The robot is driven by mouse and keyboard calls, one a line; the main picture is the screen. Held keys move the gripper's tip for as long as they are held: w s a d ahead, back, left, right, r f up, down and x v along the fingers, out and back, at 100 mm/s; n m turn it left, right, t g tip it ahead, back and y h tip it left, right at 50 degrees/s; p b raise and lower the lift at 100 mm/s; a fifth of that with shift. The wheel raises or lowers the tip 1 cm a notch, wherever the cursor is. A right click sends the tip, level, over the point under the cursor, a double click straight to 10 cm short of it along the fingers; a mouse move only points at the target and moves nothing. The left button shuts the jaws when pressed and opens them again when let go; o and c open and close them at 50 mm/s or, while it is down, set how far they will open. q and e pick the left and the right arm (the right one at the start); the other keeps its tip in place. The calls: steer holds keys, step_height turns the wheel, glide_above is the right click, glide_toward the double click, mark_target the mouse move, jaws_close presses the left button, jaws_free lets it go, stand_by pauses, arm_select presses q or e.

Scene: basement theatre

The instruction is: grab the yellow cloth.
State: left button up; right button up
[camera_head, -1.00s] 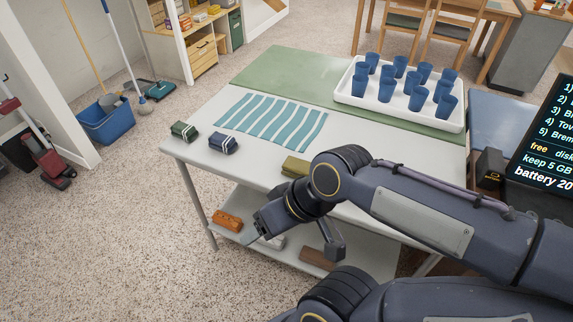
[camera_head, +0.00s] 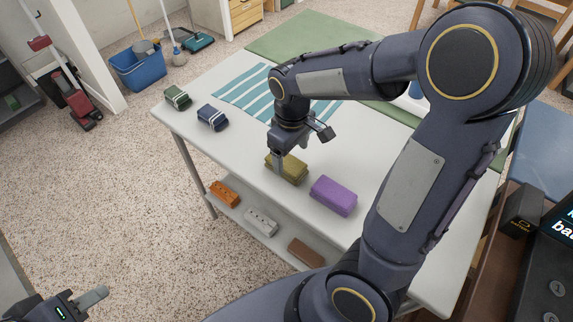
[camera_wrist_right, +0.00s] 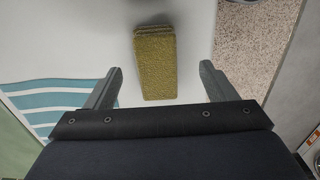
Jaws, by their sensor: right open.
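The yellow cloth (camera_head: 291,174), a folded olive-yellow block, lies on the white table (camera_head: 240,165) between a dark blue folded cloth and a purple one. In the right wrist view the yellow cloth (camera_wrist_right: 156,68) is upright in the picture, between the two spread fingers with room on either side. My right gripper (camera_head: 292,157) is open and empty over the yellow cloth; its arm hides part of the table. My left gripper (camera_head: 85,303) shows only in part at the bottom left corner, away from the table; its jaw opening is unclear.
The purple folded cloth (camera_head: 333,195) lies close to the right of the yellow one. The dark blue cloth (camera_head: 212,117), a green cloth (camera_head: 177,97) and a striped teal cloth (camera_head: 240,92) lie farther left and back. A lower shelf holds an orange block (camera_head: 223,194).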

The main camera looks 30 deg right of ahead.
mark_target(292, 164)
steer(key=f, duration=0.5)
steer(key=shift+w+d+f, duration=0.1)
steer(key=shift+w+d, duration=0.05)
steer(key=shift+d, duration=0.2)
steer(key=shift+c, duration=0.5)
steer(key=c, duration=1)
